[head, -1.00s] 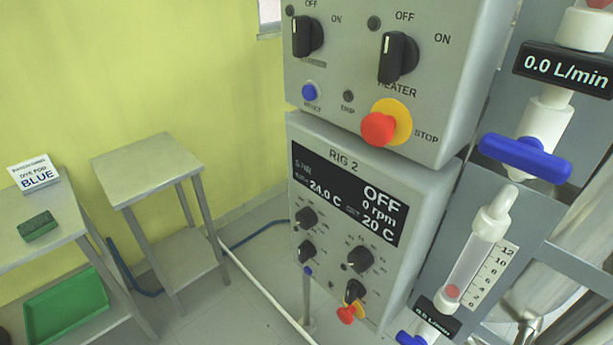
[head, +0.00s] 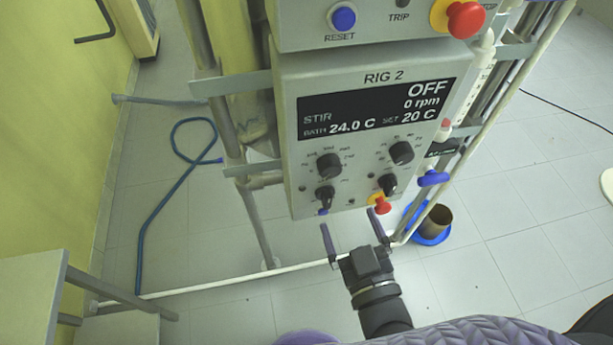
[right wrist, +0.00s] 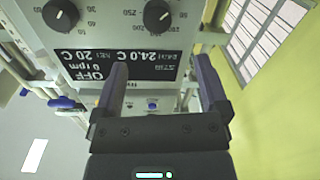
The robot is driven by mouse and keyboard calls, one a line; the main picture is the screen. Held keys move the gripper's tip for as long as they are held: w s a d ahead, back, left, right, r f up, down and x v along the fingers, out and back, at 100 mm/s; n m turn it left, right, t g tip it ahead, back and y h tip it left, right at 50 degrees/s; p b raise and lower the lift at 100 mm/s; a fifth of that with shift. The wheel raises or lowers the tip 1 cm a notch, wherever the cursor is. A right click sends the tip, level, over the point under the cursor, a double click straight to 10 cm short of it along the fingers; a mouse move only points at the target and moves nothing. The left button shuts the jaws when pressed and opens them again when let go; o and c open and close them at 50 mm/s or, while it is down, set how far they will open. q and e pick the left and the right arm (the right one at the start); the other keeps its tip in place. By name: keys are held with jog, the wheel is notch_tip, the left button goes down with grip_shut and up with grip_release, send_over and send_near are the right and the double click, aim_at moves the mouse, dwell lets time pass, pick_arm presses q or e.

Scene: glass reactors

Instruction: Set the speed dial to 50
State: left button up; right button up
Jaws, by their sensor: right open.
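The grey RIG 2 panel (head: 365,85) carries a display (head: 375,108) reading OFF, 0 rpm, bath 24.0 C, set 20 C. Below it are an upper left dial (head: 329,165), numbered up to about 250 in the right wrist view (right wrist: 158,16), and an upper right dial (head: 402,153) with smaller numbers (right wrist: 60,14). The first looks like the speed dial; its name is not legible. Its exact pointer reading is unclear. My right gripper (head: 350,227) is open and empty, just below the panel in the head view, apart from the dials. My left gripper is not in view.
Two lower knobs (head: 325,197) (head: 387,184) and a small red stop button (head: 381,205) sit close under the dials. A larger red stop button (head: 466,18) is above. Pipes (head: 235,140) flank the panel left; a blue valve handle (head: 433,178) is at right.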

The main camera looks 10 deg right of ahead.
aim_at(332, 173)
jog(key=w, duration=0.5)
jog(key=w+b, duration=0.1)
jog(key=w, duration=0.4)
jog(key=shift+a, duration=0.2)
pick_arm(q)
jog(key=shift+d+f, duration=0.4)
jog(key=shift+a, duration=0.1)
